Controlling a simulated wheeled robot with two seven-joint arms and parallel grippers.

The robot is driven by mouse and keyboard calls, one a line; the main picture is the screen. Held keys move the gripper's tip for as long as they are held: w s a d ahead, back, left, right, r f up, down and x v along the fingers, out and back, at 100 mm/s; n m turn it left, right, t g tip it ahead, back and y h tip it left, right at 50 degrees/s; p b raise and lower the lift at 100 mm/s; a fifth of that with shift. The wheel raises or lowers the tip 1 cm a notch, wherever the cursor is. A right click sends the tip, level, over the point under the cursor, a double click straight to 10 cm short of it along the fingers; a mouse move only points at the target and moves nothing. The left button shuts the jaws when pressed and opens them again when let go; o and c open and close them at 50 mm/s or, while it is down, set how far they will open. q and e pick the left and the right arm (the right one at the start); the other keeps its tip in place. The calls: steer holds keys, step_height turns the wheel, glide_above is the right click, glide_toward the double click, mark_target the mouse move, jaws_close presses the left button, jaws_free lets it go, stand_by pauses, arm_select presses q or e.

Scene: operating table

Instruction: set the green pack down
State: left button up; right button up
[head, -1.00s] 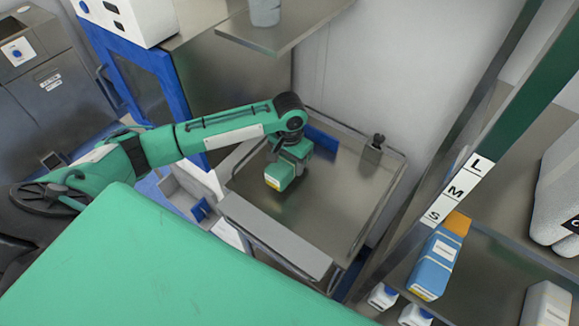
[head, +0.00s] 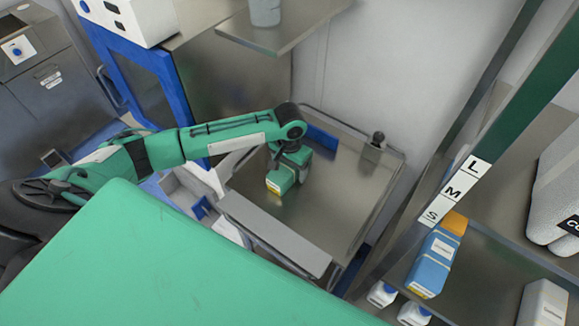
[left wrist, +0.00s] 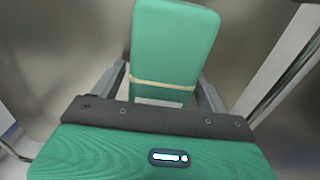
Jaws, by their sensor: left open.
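The green pack (head: 280,181) with a yellow end stands on the steel top of the cart (head: 330,210). My left gripper (head: 292,163) reaches down over it from above. In the left wrist view, the green pack (left wrist: 172,50) shows a pale band across it, between the two grey fingers of my left gripper (left wrist: 160,88). The fingers are open, one on each side of the pack. The pack's underside is hidden, so its contact with the cart top is hard to see. My right gripper is not in view.
The cart top right of the pack is clear. A shelf with a blue carton (head: 434,262) is at right. A green surface (head: 150,270) fills the front left.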

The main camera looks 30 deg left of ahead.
arm_select(q)
step_height(320, 180, up, 11)
steer(key=shift+d+r+b, duration=0.1)
steer(key=shift+b, duration=1.1)
steer(key=shift+r, duration=0.5)
